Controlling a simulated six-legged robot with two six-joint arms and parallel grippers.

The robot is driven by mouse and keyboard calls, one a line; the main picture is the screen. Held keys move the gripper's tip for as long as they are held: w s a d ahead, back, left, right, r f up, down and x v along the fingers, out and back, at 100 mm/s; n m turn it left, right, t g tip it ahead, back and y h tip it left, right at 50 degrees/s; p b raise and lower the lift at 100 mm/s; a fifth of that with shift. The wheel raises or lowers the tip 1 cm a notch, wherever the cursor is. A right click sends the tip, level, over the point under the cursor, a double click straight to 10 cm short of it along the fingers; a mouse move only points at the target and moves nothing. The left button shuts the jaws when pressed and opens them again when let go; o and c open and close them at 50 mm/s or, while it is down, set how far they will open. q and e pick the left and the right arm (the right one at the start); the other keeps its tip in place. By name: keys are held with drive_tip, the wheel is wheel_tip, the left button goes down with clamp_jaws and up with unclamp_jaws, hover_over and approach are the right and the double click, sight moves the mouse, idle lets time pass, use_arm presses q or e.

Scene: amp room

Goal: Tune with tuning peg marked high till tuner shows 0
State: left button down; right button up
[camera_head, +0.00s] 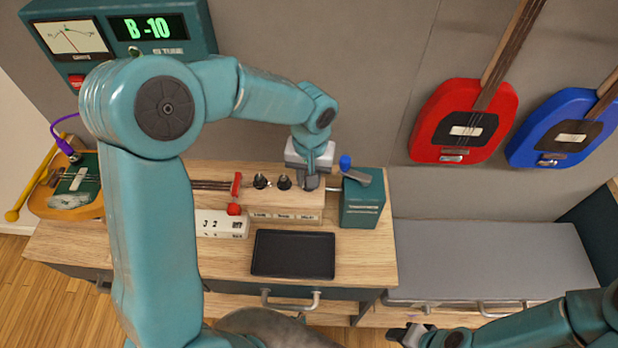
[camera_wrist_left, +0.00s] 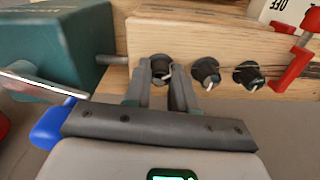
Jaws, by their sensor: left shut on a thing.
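The tuner (camera_head: 150,28) at the top left shows "B -10" in green. Three dark tuning pegs stand in a row on the wooden headstock, the left one (camera_head: 262,181) and middle one (camera_head: 284,182) uncovered. My left gripper (camera_head: 311,182) is at the rightmost peg, above the right label, whose small text is hard to read. In the left wrist view, this peg (camera_wrist_left: 160,66) sits between the fingers of my left gripper (camera_wrist_left: 160,84), which are shut on it. My right gripper (camera_head: 405,334) is low at the bottom edge, away from the pegs; its jaw opening is unclear.
A black tray (camera_head: 293,254) lies in front of the headstock. A teal box (camera_head: 363,203) stands right of it, and a red lever (camera_head: 236,184) left of the pegs. Red (camera_head: 465,120) and blue (camera_head: 560,130) guitars hang on the wall. A grey bench top (camera_head: 485,260) is clear.

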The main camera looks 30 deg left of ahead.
use_arm(q)
drive_tip(key=m, duration=0.5)
drive_tip(key=shift+r+b, duration=0.15)
drive_tip(key=shift+b, duration=0.2)
drive_tip(key=shift+m, duration=0.3)
drive_tip(key=shift+w, duration=0.1)
drive_tip(key=c, duration=1.2)
unclamp_jaws()
drive_tip(key=shift+o, duration=1.4)
wheel_tip(320, 180, up, 16)
drive_tip(key=shift+s+d+r, duration=0.15)
drive_tip(key=shift+s+r, duration=0.05)
